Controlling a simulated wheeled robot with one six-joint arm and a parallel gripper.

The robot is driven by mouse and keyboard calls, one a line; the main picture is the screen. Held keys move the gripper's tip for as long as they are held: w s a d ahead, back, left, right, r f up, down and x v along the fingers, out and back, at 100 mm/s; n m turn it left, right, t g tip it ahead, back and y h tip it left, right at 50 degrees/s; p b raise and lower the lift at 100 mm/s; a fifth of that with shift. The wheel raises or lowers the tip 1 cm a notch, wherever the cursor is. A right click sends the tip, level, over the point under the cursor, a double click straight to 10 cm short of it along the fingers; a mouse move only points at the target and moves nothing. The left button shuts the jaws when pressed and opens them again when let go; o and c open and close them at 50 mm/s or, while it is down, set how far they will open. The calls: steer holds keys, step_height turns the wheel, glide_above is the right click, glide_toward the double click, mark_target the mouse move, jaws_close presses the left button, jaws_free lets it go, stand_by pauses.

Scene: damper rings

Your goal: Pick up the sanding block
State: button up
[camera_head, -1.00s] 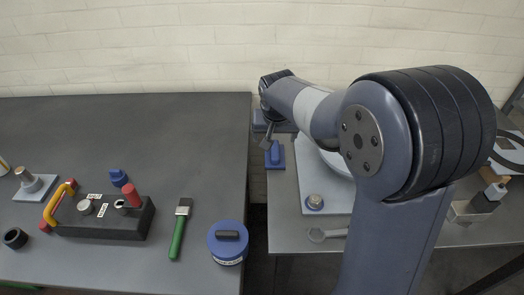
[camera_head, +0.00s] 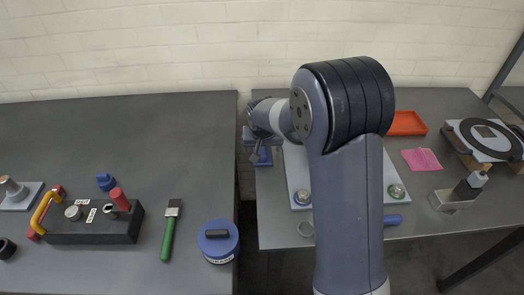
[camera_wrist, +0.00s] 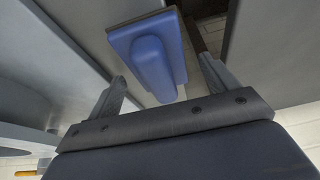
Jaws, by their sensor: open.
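The sanding block, blue with a raised rounded blue handle, lies near the left edge of the right-hand table in the head view (camera_head: 265,158). My gripper (camera_head: 254,146) is just above and behind it there and hides part of it. In the wrist view the sanding block (camera_wrist: 177,35) shows whole between and beyond the fingertips of my gripper (camera_wrist: 163,76). The jaws are open, with one finger on each side of the view of the handle. No contact with the block is visible.
A pale board (camera_head: 299,168) with round metal fittings lies right of the block, partly behind my arm. A gap separates this table from the left table (camera_head: 130,130), which holds a blue round tin (camera_head: 218,250) and a green brush (camera_head: 168,238). A red tray (camera_head: 407,123) is farther right.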

steer(key=shift+f+b, duration=0.2)
steer(key=shift+b, duration=0.1)
stand_by(0.4)
steer(key=shift+c, duration=0.5)
steer(key=c, duration=1.1)
steer(key=shift+o, duration=0.2)
steer(key=shift+r+p, duration=0.45)
steer(key=shift+p, duration=0.05)
step_height(320, 180, up, 10)
steer(key=shift+f, duration=0.15)
